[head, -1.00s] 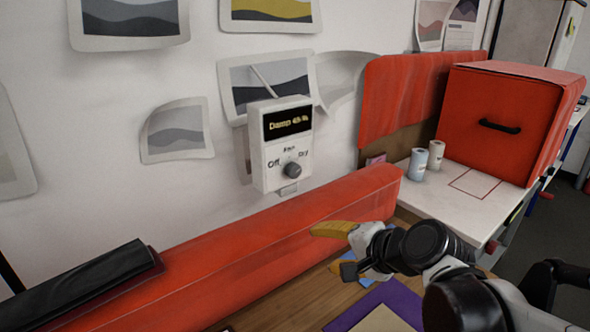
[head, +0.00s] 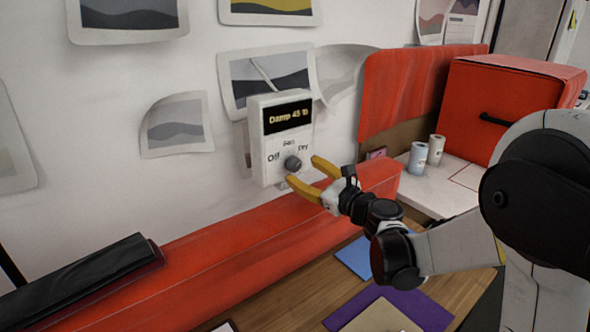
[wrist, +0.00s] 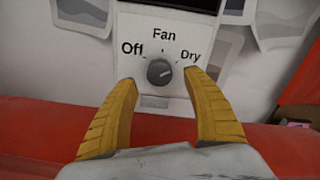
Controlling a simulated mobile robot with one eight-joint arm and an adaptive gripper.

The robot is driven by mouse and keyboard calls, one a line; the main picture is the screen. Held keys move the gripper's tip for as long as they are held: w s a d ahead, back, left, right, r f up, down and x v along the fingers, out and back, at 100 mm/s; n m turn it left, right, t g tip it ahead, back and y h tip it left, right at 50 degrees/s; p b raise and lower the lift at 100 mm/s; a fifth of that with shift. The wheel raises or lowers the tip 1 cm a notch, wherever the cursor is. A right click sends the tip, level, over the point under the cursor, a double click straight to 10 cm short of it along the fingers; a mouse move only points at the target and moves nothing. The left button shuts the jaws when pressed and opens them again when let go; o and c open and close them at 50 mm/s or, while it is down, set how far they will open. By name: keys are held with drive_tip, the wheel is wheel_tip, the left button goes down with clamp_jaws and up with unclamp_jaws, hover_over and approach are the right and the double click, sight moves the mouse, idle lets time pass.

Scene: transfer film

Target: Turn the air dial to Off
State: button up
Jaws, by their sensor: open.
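The air dial (head: 293,163) is a round dark grey knob low on a white wall box (head: 261,160). In the wrist view the dial (wrist: 159,72) sits below the printed words Off on the left, Fan at the top and Dry on the right. A light mark shows on the knob, but its exact pointing is hard to read. The box's black display (head: 288,117) reads Damp and a number near 45. My gripper (head: 302,171) is open. Its two yellow fingers point at the box, one on each side below the dial, and seem apart from it.
A long red padded ledge (head: 215,252) runs along the wall below the box. A wooden desk with blue (head: 355,258) and purple sheets lies under my arm. Two small canisters (head: 427,155) and a red box (head: 500,100) stand to the right. Paper prints hang around the box.

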sight(296, 166)
drive_tip(key=x, duration=0.4)
drive_tip(key=shift+a+b, duration=0.1)
drive_tip(key=shift+b, duration=0.25)
drive_tip(key=c, duration=1.2)
